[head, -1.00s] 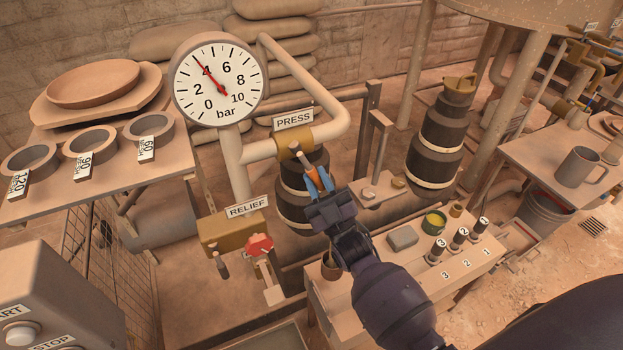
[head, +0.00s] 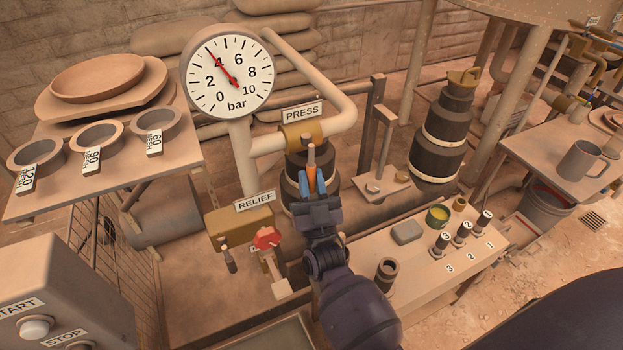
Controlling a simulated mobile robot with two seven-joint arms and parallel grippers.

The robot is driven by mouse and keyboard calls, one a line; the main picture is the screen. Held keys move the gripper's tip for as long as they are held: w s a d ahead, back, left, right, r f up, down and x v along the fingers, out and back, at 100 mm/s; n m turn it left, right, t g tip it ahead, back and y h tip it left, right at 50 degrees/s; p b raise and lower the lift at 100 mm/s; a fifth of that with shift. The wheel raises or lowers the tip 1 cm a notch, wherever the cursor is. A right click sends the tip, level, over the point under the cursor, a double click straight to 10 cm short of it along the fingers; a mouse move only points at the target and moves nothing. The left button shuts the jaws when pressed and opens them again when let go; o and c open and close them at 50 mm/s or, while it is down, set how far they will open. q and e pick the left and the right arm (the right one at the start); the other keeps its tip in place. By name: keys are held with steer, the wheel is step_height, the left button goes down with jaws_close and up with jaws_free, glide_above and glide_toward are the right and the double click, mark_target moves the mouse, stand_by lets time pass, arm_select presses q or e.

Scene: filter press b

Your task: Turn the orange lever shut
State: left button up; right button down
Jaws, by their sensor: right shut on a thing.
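The orange lever (head: 311,153) sits on the brass valve body (head: 303,134) under the PRESS sign (head: 302,112). Its free end is between the blue fingertips of my right gripper (head: 312,181), which is shut on it. The lever stands nearly straight up and down in the picture, with part of it hidden by the fingers. A round gauge (head: 229,73) above left has its red needle near 4 bar. My left gripper is out of view.
The RELIEF valve's red handle (head: 267,238) is close, lower left of my gripper. A bench (head: 420,289) with a grey block and numbered black pieces lies to the right. A striped dark vessel (head: 440,135) stands behind it. A START/STOP box (head: 60,270) is at lower left.

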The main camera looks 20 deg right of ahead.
steer(key=c, duration=1.1)
jaws_free()
steer(key=shift+a, duration=0.1)
steer(key=shift+o, duration=0.3)
arm_select(q)
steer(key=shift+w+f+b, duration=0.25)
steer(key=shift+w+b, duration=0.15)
steer(key=shift+b, duration=0.15)
arm_select(e)
steer(key=v, duration=1)
steer(key=shift+s+f, duration=0.25)
steer(key=shift+s, duration=0.05)
